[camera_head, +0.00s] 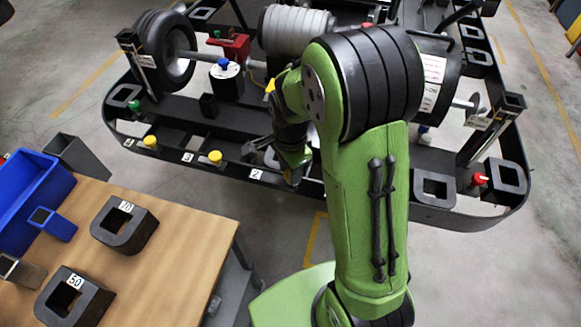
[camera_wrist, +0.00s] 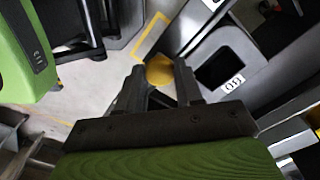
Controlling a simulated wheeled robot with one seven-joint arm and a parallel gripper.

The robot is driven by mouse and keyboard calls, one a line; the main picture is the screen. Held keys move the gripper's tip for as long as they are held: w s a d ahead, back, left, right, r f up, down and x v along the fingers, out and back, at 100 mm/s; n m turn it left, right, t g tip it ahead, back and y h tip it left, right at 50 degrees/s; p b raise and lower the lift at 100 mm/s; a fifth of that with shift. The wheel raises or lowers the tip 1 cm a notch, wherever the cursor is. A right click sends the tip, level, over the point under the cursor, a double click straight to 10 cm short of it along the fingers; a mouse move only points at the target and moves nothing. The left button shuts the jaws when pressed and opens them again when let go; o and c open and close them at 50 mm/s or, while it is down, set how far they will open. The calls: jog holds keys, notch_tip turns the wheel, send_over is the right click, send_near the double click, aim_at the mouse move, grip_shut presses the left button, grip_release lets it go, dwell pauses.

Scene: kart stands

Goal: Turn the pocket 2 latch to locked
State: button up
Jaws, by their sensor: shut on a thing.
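The pocket 2 label (camera_head: 256,174) sits on the kart's black front rail (camera_head: 225,170). My gripper (camera_head: 294,178) is just right of that label, low over the rail, partly hidden by my arm in the head view. In the wrist view a round yellow latch knob (camera_wrist: 160,70) sits between the two fingertips of my gripper (camera_wrist: 161,78), which is shut on it. The knob is hidden in the head view, and I cannot tell which way the latch is turned.
More yellow knobs (camera_head: 150,141) (camera_head: 215,157) stand along the rail to the left. A wooden table (camera_head: 180,235) at lower left holds dark blocks marked 70 (camera_head: 124,224) and 50 (camera_head: 73,300) and a blue bin (camera_head: 30,190).

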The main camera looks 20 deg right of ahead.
jog(key=shift+m, duration=0.4)
jog(key=o, duration=1)
jog(key=shift+o, duration=0.2)
notch_tip(320, 180, up, 16)
jog(key=p, duration=0.4)
jog(key=s+r+n+t, duration=0.2)
jog(key=s+n, duration=0.6)
jog(key=s+r+n+t, duration=0.3)
jog(key=s+n, duration=0.5)
jog(key=s, duration=0.1)
jog(key=shift+t, duration=0.3)
